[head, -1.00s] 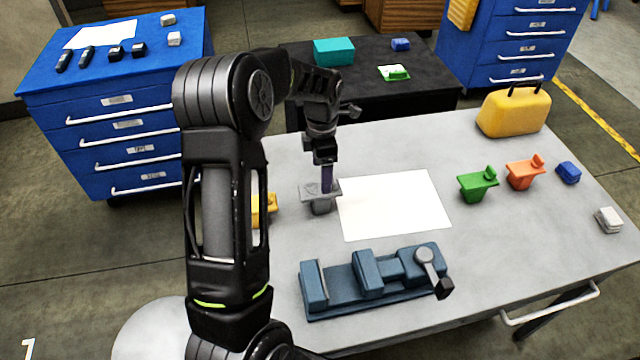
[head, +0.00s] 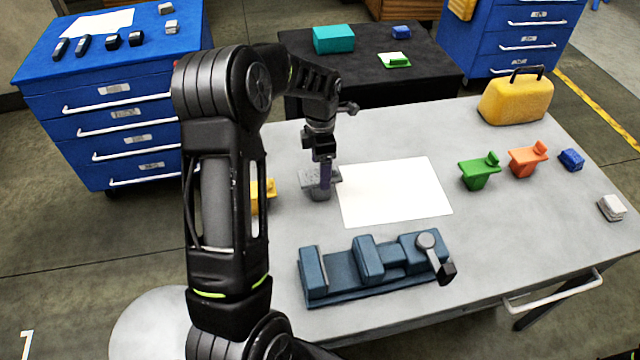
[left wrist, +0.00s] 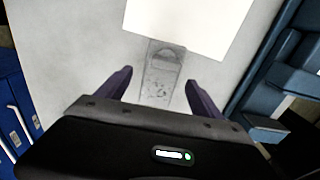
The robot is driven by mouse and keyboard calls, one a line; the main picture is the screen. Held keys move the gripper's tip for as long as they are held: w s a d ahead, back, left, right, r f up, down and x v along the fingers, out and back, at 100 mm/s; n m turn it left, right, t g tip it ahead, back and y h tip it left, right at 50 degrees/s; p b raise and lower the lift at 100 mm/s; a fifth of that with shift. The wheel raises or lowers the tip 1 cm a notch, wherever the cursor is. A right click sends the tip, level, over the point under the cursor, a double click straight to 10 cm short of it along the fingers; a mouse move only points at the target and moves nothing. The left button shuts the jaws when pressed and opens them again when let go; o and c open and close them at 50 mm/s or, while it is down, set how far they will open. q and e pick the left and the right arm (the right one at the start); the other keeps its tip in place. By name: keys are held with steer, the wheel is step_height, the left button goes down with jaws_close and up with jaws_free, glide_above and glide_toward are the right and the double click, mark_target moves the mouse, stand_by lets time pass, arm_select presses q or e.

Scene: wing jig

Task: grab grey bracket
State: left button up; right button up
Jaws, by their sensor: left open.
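The grey bracket (head: 310,181) stands on the table at the left edge of the white sheet. It also shows in the left wrist view (left wrist: 162,75), lying between the two fingers. My left gripper (head: 323,185) points down right at the bracket and partly covers it in the head view. In the left wrist view the fingers of my left gripper (left wrist: 160,80) are apart, one on each side of the bracket, with gaps between. My right gripper is not in view.
A blue vise (head: 372,270) sits in front of the white sheet (head: 395,192). A yellow part (head: 262,196) is left of the bracket, partly behind my arm. Green (head: 478,172) and orange (head: 527,160) brackets stand to the right. A yellow case (head: 515,103) is at the back right.

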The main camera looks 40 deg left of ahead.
arm_select(q)
step_height(320, 180, down, 4)
steer(key=shift+s+f+b, duration=0.1)
steer(key=shift+b, duration=0.8)
jaws_close()
stand_by(0.5)
